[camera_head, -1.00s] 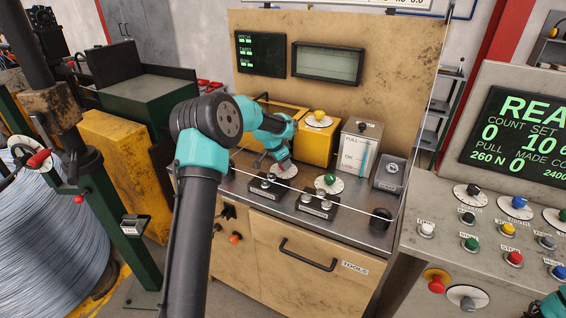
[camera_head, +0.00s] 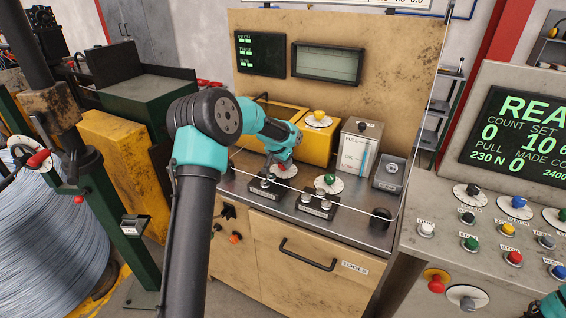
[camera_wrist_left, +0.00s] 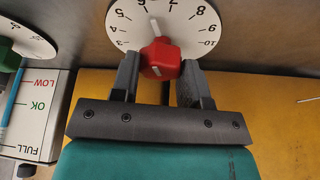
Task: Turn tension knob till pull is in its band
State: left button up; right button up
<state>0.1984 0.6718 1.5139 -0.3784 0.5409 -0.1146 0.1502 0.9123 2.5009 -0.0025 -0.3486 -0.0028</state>
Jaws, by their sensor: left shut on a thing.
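A red knob (camera_wrist_left: 160,58) on a round white dial with numbers (camera_wrist_left: 190,20) fills the top middle of the left wrist view. My left gripper (camera_wrist_left: 160,78) is shut on this knob, one finger on each side. In the head view the left gripper (camera_head: 284,164) reaches down to the dial on the bench, and the arm hides most of the knob. The screen (camera_head: 520,135) at the right reads PULL 230 N. No pull band is readable. Only a teal piece of my right arm shows at the lower right corner; its gripper is out of view.
A white gauge box (camera_head: 357,150) marked OK stands right of a yellow box (camera_head: 318,145). Two black switch blocks (camera_head: 266,188) (camera_head: 317,205) sit in front of the dial. A green-knobbed dial (camera_head: 329,184) is close on the right.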

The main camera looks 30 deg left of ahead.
pick_arm(q)
jog(key=shift+n, duration=0.6)
jog(key=shift+y, duration=0.3)
jog(key=o, duration=0.9)
jog(key=v, duration=1.7)
jog(key=shift+s+r, duration=0.15)
